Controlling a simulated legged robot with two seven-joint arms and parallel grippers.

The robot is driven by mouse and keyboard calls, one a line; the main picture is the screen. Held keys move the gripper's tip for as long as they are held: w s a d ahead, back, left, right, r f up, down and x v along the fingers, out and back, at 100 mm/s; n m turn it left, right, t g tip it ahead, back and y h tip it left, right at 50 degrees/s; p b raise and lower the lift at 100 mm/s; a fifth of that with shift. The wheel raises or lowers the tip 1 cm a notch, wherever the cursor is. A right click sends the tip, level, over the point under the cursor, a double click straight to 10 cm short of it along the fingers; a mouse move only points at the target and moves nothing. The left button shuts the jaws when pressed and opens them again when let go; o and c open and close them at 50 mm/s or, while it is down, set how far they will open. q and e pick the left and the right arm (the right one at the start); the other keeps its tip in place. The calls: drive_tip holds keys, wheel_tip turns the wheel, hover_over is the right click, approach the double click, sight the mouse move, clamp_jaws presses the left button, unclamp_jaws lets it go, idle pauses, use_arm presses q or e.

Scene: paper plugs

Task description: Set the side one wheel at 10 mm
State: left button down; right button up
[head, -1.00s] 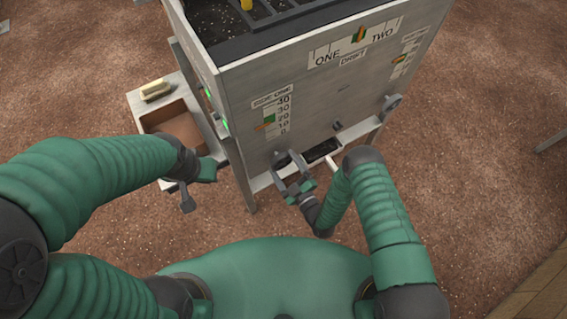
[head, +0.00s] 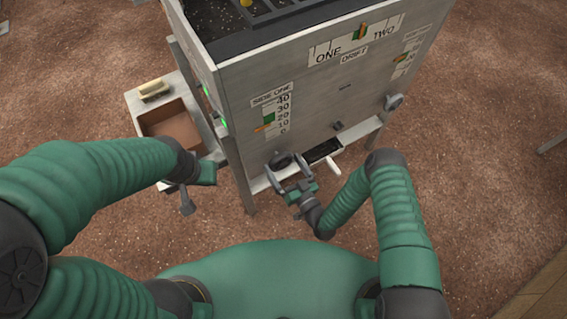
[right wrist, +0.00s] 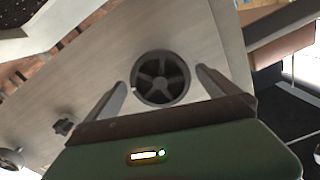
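The side one wheel (head: 281,160) is a dark spoked handwheel low on the front of the pale machine. In the right wrist view the same wheel (right wrist: 160,78) sits between my finger ends. My right gripper (head: 286,168) is open, one finger on each side of the wheel, apparently apart from the rim. The side one scale (head: 283,115) is marked 0 to 40. Its orange pointer (head: 264,128) lies near the 10 mark, below a green patch; the exact reading is too small to tell. My left gripper (head: 206,172) is at the machine's left side; its fingers are unclear.
An open tray (head: 143,125) with a brown inside stands left of the machine. A second wheel (head: 393,102) and a small dark knob (head: 337,125) are on the front panel. A white handle (head: 333,165) is right of my right gripper.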

sight(283, 164)
drive_tip(key=shift+s, duration=0.1)
idle(0.4)
drive_tip(key=shift+p+v, duration=0.45)
drive_tip(key=shift+v, duration=1.5)
